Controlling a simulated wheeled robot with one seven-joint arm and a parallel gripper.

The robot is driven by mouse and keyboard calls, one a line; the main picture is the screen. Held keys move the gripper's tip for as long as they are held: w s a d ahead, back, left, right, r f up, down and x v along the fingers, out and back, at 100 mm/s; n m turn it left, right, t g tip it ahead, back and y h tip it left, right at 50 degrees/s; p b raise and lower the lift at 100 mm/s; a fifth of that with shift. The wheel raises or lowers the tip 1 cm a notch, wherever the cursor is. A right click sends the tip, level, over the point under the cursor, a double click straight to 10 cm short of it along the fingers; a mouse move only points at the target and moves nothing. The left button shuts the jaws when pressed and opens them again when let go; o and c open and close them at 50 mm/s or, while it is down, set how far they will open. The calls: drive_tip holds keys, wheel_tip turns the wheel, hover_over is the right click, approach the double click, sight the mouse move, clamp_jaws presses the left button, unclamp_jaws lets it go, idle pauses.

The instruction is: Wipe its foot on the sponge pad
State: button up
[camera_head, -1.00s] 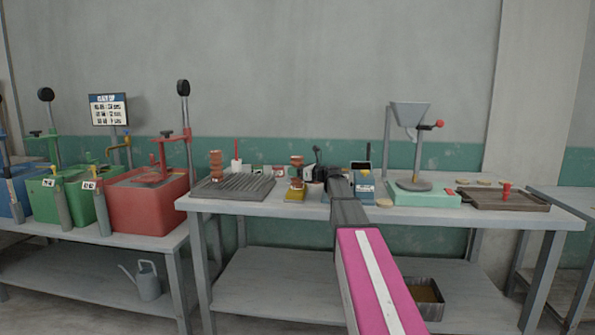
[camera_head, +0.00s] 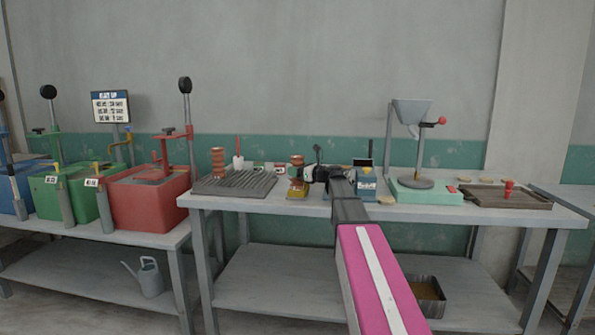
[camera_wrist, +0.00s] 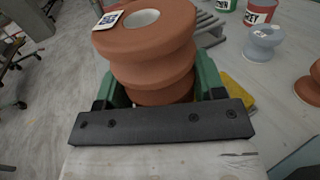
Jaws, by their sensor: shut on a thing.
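My gripper (camera_head: 306,172) is shut on a terracotta ribbed insulator (camera_head: 297,161) at mid-bench. In the wrist view the green fingers clasp the insulator (camera_wrist: 152,48), which has a pale disc on its top and a white printed label. The yellow sponge pad (camera_head: 297,194) lies on the bench under the insulator in the head view. In the wrist view a yellow part of the pad (camera_wrist: 238,91) shows beside the right finger. The insulator's foot is hidden by my gripper in the wrist view, so I cannot tell whether it touches the pad.
A grey ribbed rack (camera_head: 234,184) with another terracotta insulator (camera_head: 217,162) stands to the left. A blue box (camera_head: 367,186) stands close to the right of my gripper. A grey spool (camera_wrist: 262,42) and labelled cups (camera_wrist: 260,12) show in the wrist view.

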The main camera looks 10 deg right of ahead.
drive_tip(key=shift+w+d, duration=0.4)
drive_tip(key=shift+w, duration=0.9)
drive_tip(key=shift+w+d, duration=0.45)
drive_tip(key=shift+w, duration=0.8)
drive_tip(key=shift+w+d, duration=0.4)
drive_tip(key=shift+w, duration=0.9)
wheel_tip(320, 180, up, 7)
drive_tip(key=shift+s, duration=0.1)
